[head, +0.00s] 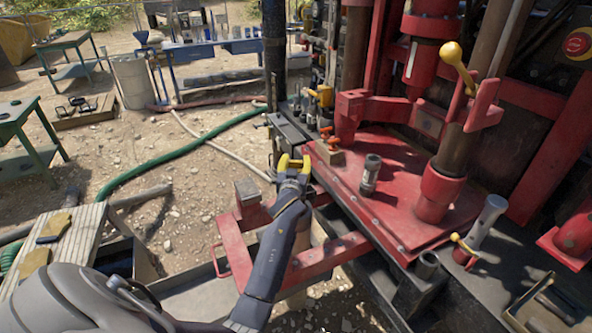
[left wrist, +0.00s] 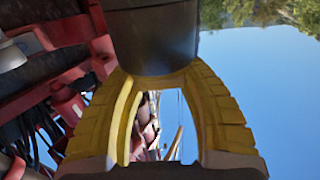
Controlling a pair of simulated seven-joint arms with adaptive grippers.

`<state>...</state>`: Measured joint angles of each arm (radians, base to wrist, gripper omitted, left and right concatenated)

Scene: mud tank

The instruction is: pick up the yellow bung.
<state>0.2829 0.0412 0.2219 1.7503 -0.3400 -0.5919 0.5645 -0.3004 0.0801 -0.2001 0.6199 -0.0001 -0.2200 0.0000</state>
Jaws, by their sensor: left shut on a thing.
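My left gripper (head: 292,163) has yellow fingers and is at the left edge of the red rig deck, beside a wooden block with orange-red fittings. In the left wrist view its yellow fingers (left wrist: 160,75) close in on a thick dark cylinder (left wrist: 155,35) with a yellowish lower rim. The gripper is shut on this thing; its far part is out of frame. I cannot tell whether it is the yellow bung, and no bung shows clearly elsewhere. My right gripper is not in view.
The red deck (head: 395,205) carries a grey metal cylinder (head: 371,174) and the drill column. A yellow-knobbed lever (head: 452,55) stands at the right. A wooden bench (head: 75,225) is at the left. Green hose (head: 150,172) crosses open gravel.

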